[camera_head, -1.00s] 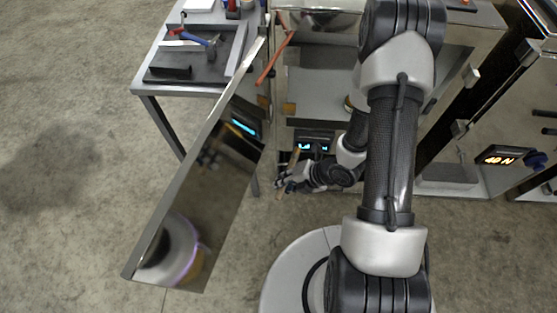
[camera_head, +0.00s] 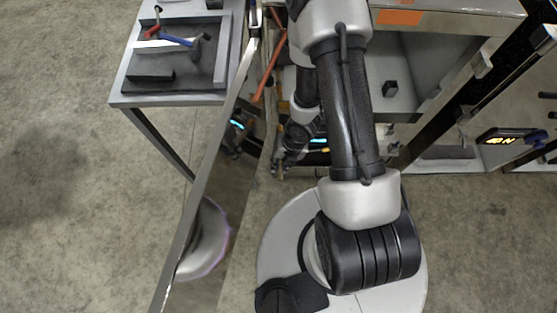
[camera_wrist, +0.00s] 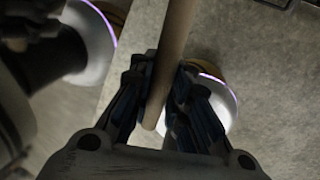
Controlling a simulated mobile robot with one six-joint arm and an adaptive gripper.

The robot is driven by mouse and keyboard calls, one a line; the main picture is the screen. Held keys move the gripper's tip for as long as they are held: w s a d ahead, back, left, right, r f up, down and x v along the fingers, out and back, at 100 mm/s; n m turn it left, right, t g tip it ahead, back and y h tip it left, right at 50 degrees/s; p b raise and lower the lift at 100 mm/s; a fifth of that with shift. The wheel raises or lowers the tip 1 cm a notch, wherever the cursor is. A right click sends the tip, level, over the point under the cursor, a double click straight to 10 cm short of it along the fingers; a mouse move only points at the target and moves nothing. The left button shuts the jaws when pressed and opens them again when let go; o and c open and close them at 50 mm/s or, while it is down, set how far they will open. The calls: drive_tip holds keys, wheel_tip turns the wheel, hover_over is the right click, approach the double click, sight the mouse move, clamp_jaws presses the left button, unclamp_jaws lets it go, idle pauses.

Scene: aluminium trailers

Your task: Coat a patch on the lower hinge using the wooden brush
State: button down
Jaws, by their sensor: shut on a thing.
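My gripper (camera_wrist: 166,75) is shut on the wooden brush (camera_wrist: 175,30), whose round pale handle runs between the fingers in the wrist view. Its near end sticks out below the fingertips, and the bristle end is out of that frame at the top. In the head view my gripper (camera_head: 280,165) is low, just right of the open mirror-like door (camera_head: 188,225). A thin tan length of the brush (camera_head: 271,120) seems to rise along the door there. The lower hinge cannot be made out; the door edge and my arm cover that area.
A metal table (camera_head: 130,98) with a tray and a blue-handled hammer (camera_head: 180,40) stands left of the door. A red-orange bar (camera_head: 268,75) slants by the door's top. The floor at left is clear.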

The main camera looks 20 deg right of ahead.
drive_tip(key=w+p, duration=0.2)
drive_tip(key=p, duration=0.1)
drive_tip(key=shift+w+d+r, duration=0.2)
drive_tip(key=shift+w+d, duration=0.1)
drive_tip(key=shift+d, duration=0.1)
drive_tip(key=shift+w+d+f+p, duration=0.1)
drive_tip(key=shift+w+d+p, duration=0.05)
drive_tip(key=shift+w+p, duration=0.3)
drive_tip(key=shift+w+d+f+p, duration=0.15)
drive_tip(key=shift+w+p, duration=0.2)
drive_tip(key=shift+p, duration=0.2)
drive_tip(key=shift+w+d+p, duration=0.15)
drive_tip(key=shift+w+p, duration=0.35)
drive_tip(key=shift+p, duration=0.3)
drive_tip(key=shift+w+d+p, duration=0.15)
drive_tip(key=shift+w+p, duration=0.35)
drive_tip(key=shift+p, duration=0.25)
drive_tip(key=shift+d, duration=0.1)
drive_tip(key=d, duration=0.1)
drive_tip(key=s+d+b, duration=0.1)
drive_tip(key=d, duration=0.1)
drive_tip(key=shift+s+d, duration=0.15)
drive_tip(key=shift+d, duration=0.15)
drive_tip(key=shift+a, duration=0.1)
